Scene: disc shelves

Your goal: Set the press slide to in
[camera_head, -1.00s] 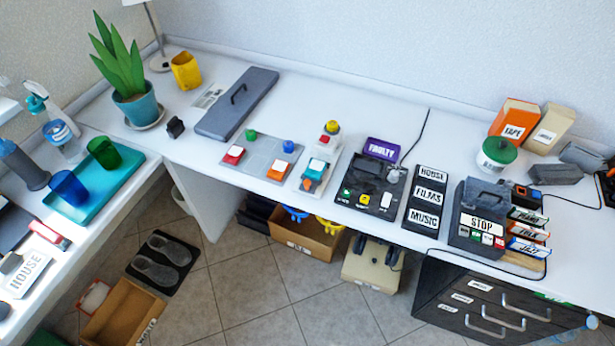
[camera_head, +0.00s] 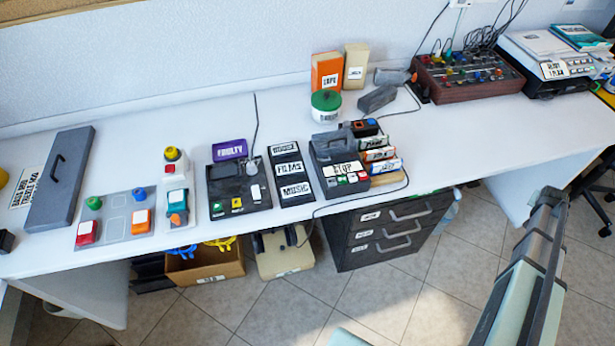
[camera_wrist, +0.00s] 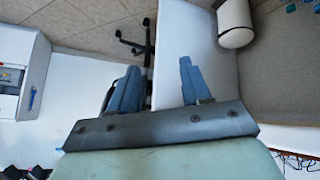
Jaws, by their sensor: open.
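No part is labelled as the press slide, so I cannot tell for certain which one it is. A narrow white unit (camera_head: 177,218) on the desk has a yellow knob over red at its back and a teal and orange piece at its front. To its right, a black machine (camera_head: 238,205) has small lit buttons and a grey knob; its setting is too small to read. My gripper (camera_wrist: 158,82) shows in the wrist view with two blue fingers apart and nothing between them. It points away from these devices. In the head view only my arm shows, at right.
A grey panel with coloured buttons (camera_head: 114,214) is left of the white unit. Label blocks (camera_head: 290,174) and a grey STOP box (camera_head: 340,172) stand right of the black machine. A mixer (camera_head: 467,78) and a printer (camera_head: 553,64) are farther right. The desk's right front is clear.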

